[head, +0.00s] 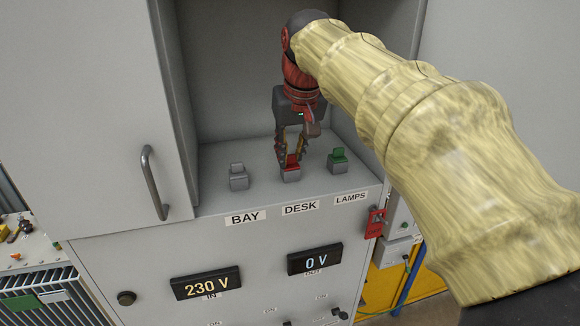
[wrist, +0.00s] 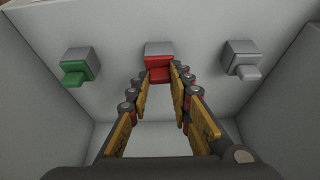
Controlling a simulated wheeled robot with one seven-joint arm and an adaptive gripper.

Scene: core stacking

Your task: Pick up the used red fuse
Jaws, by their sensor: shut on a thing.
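The red fuse (head: 291,160) sits in the middle grey holder (head: 291,175), behind the DESK label, inside the open cabinet. In the wrist view the red fuse (wrist: 158,72) is at the top centre, against its grey holder (wrist: 158,49). My gripper (head: 290,153) reaches down into the cabinet with its fingers on either side of the fuse. In the wrist view my gripper (wrist: 159,77) has its fingertips closed in on the fuse's two sides. The fuse is still at its holder. Whether it is used cannot be seen.
A grey fuse (head: 237,170) stands behind BAY and a green fuse (head: 338,155) behind LAMPS, both close to my gripper. Cabinet walls enclose the space. The door with its handle (head: 154,182) hangs at left. Displays read 230 V (head: 206,283) and 0 V (head: 315,259). A red tag (head: 375,223) hangs at right.

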